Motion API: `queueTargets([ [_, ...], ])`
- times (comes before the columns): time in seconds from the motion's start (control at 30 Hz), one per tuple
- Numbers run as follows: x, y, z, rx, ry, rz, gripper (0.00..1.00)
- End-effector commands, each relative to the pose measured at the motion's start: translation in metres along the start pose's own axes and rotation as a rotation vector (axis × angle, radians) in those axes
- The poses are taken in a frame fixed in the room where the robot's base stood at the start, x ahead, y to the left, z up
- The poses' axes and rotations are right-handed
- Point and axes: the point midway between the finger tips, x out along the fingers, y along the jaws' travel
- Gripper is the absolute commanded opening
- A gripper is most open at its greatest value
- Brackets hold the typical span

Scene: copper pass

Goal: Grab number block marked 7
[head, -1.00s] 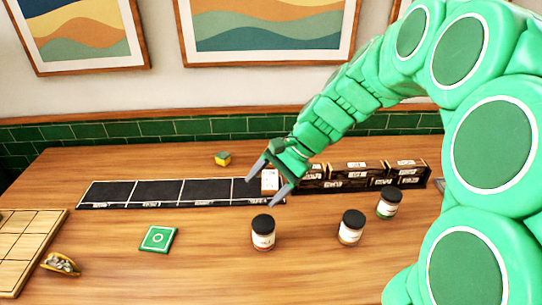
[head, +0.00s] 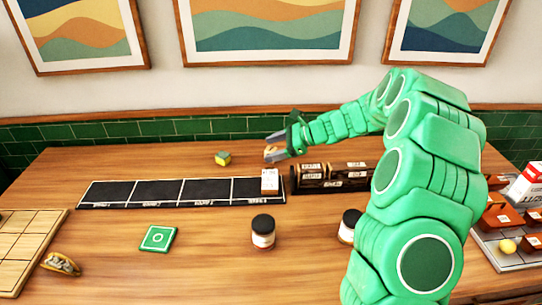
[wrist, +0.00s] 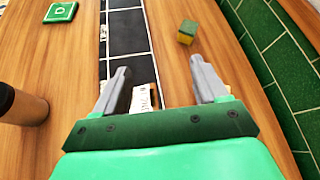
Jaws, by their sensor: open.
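No numeral 7 can be read on any block in these views. A white block (head: 269,184) with small dark marks stands at the right end of a black strip; its marks are too small to read. In the wrist view the white block (wrist: 143,99) shows partly behind the left finger. A small yellow and green block (head: 223,158) lies on the table behind the strip; it also shows ahead of the fingers in the wrist view (wrist: 187,32). My gripper (head: 272,149) is open and empty, above the table behind the white block and right of the yellow and green block.
The black strip (head: 157,191) is divided into cells. Dark labelled boxes (head: 349,176) stand to its right. Jars (head: 263,232) (head: 348,226), a green tile (head: 158,238) and a wooden board (head: 25,240) are nearer. A grey tray (head: 492,250) is at the right.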

Motion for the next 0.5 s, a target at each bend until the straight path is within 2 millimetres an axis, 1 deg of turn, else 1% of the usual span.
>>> queueTargets([
  [0.03, 0.0, -0.01, -0.012, 0.034, -0.007, -0.021, 0.72],
  [0.1, 0.001, -0.022, -0.027, 0.086, -0.019, -0.05, 0.72],
  [0.3, -0.002, -0.054, -0.068, 0.213, -0.05, -0.131, 0.72],
  [0.4, -0.005, -0.065, -0.083, 0.26, -0.061, -0.163, 0.72],
  [0.5, -0.006, -0.072, -0.095, 0.293, -0.069, -0.185, 0.72],
])
